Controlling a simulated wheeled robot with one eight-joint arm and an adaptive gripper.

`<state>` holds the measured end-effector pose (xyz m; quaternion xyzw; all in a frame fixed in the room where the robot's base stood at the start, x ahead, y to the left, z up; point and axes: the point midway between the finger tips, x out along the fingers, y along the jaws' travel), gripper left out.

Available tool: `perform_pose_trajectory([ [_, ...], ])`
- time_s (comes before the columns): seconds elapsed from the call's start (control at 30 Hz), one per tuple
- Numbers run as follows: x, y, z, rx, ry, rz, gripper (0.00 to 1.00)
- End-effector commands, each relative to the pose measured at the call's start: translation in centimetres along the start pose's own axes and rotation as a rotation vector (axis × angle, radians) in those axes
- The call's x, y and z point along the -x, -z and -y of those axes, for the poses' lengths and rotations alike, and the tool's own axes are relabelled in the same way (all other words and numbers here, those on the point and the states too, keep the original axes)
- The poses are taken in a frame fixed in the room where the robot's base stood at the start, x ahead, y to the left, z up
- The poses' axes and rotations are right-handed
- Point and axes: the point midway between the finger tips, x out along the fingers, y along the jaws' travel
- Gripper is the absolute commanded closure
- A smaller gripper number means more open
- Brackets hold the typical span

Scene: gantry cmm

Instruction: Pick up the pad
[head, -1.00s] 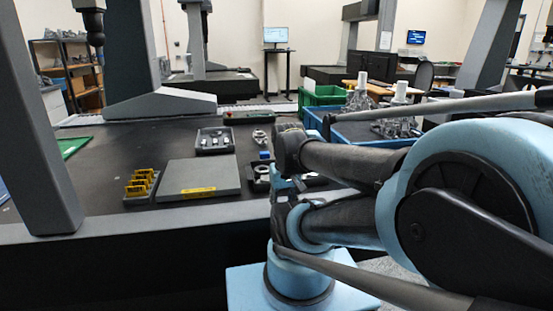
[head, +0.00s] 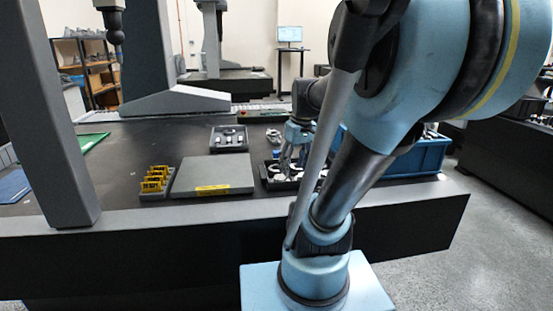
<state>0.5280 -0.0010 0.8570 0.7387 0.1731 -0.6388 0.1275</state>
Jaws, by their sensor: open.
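No single thing is plainly the pad. A flat green sheet (head: 88,141) lies at the far left of the dark table, and a blue flat piece (head: 14,186) lies at the left edge. A flat grey slab (head: 214,175) with a yellow label lies near the front edge. My gripper (head: 289,161) is open and points down over a black tray (head: 266,181) holding pale ring-shaped parts. A small blue piece (head: 276,154) shows beside the fingers. My arm hides part of the tray, and whether the fingers touch anything cannot be told.
Yellow blocks in a holder (head: 156,178) stand left of the slab. A grey tray of small parts (head: 229,139) is behind it. A gantry column (head: 62,130) rises at the left front. A blue crate (head: 420,157) stands right of my arm. The table's middle left is clear.

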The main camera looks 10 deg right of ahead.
Motion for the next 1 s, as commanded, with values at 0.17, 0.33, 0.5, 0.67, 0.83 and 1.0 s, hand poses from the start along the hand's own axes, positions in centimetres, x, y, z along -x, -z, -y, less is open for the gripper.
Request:
perform_pose_trajectory([
  [0.17, 2.1, 4.6, -2.1, 0.151, 0.046, 0.002, 0.43],
  [0.33, 3.5, 8.9, -4.5, 0.3, 0.09, -0.006, 0.43],
  [0.5, 4.3, 13.2, -7.1, 0.45, 0.133, -0.022, 0.43],
  [0.67, 4.5, 17.1, -9.8, 0.593, 0.172, -0.046, 0.43],
  [0.83, 4.2, 21.1, -13.1, 0.745, 0.21, -0.08, 0.43],
  [1.0, 3.3, 24.8, -16.4, 0.894, 0.243, -0.123, 0.43],
])
